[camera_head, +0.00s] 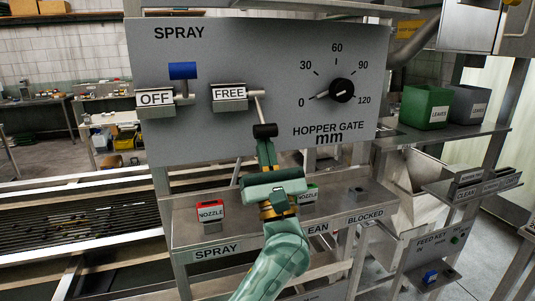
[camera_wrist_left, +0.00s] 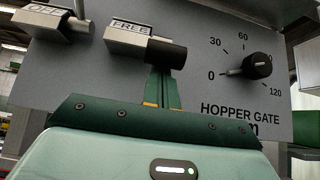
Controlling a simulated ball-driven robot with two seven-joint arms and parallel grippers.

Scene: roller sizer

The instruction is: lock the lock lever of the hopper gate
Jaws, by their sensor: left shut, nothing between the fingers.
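The lock lever is a pale rod with a black knob (camera_head: 265,131). It hangs down from a metal block labelled FREE (camera_head: 229,97) on the grey panel (camera_head: 200,140). In the left wrist view the black knob (camera_wrist_left: 166,54) is beside the FREE block (camera_wrist_left: 127,38). My left gripper (camera_head: 265,150) is shut and empty, its fingertips right at the underside of the knob; I cannot tell whether they touch it. It also shows in the left wrist view (camera_wrist_left: 162,88). The hopper gate dial (camera_head: 342,91) points near 0. My right gripper is not in view.
A spray lever with a blue knob (camera_head: 183,71) stands up beside the OFF block (camera_head: 156,100), left of the FREE block. A shelf (camera_head: 280,233) below the panel holds a red nozzle box (camera_head: 211,211). A green leaves bin (camera_head: 427,107) stands right.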

